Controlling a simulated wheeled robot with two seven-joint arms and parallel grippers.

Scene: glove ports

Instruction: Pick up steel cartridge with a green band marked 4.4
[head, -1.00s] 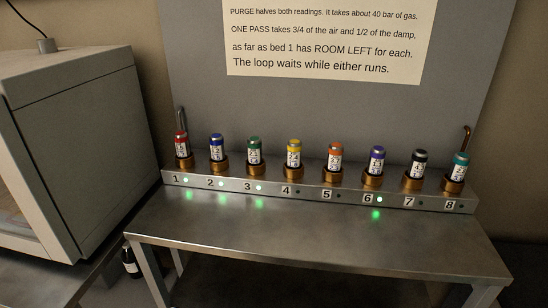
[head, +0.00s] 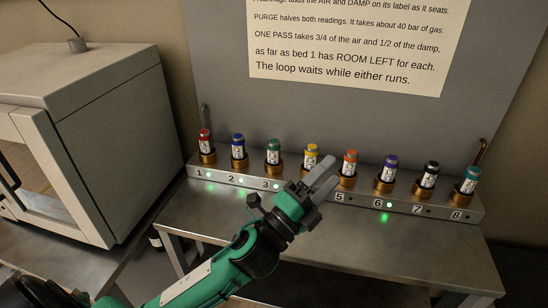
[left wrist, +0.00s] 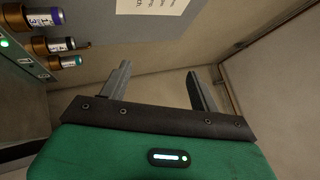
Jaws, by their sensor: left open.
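A steel cartridge with a green band (head: 273,151) stands upright in the brass socket numbered 3 on the bench rack. Its label is too small to read, and it is not among the cartridges in the left wrist view. A teal-topped cartridge (head: 468,184) stands in socket 8. My left gripper (head: 323,178) is open and empty, in front of the rack near sockets 4 and 5, to the right of the green-banded cartridge. Its spread fingers (left wrist: 157,72) show nothing between them in the left wrist view. My right gripper is not in view.
The rack (head: 330,194) holds several other cartridges: red, blue, yellow, orange, purple and black. Green lights glow by 1, 2, 3 and 6. A grey cabinet (head: 95,120) stands at left. The steel bench top (head: 430,240) is clear at right.

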